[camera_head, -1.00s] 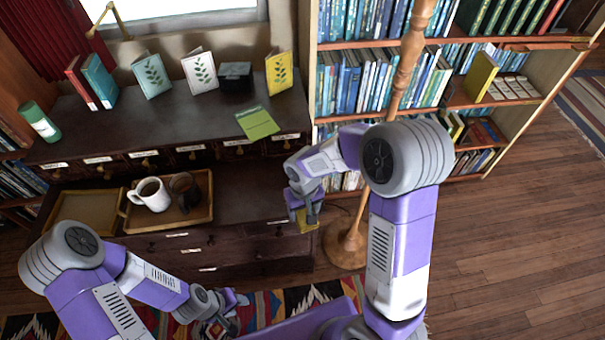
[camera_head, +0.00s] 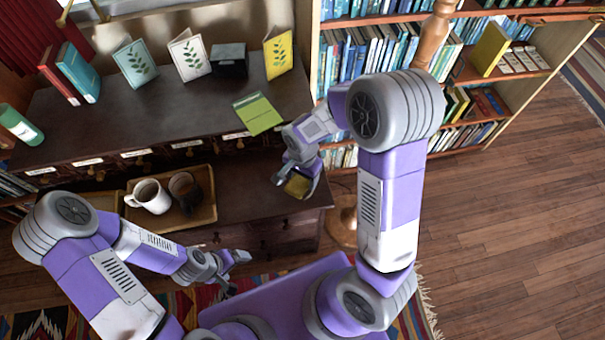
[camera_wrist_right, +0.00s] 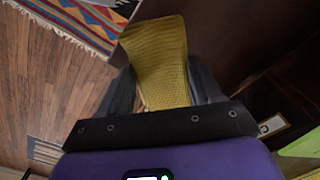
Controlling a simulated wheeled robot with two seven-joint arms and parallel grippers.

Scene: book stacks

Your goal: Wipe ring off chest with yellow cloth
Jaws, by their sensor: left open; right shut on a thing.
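The yellow cloth (camera_head: 298,187) is pinched in my right gripper (camera_head: 300,178), at the right end of the dark wooden chest's lower top (camera_head: 245,190). I cannot tell whether the cloth touches the wood. In the right wrist view the textured cloth (camera_wrist_right: 156,52) sticks out flat between the two dark fingers of the gripper (camera_wrist_right: 163,90). My left gripper (camera_head: 238,273) is open and empty, in front of the chest and low over the patterned rug. No ring mark can be made out on the chest; the cloth and gripper hide part of the surface.
A tray (camera_head: 205,212) with a white mug (camera_head: 148,196) and a dark mug (camera_head: 185,190) stands left on the lower top. Above, the raised part holds a green booklet (camera_head: 257,113), cards and a dark box (camera_head: 230,61). A wooden pole (camera_head: 342,222) stands right of the chest.

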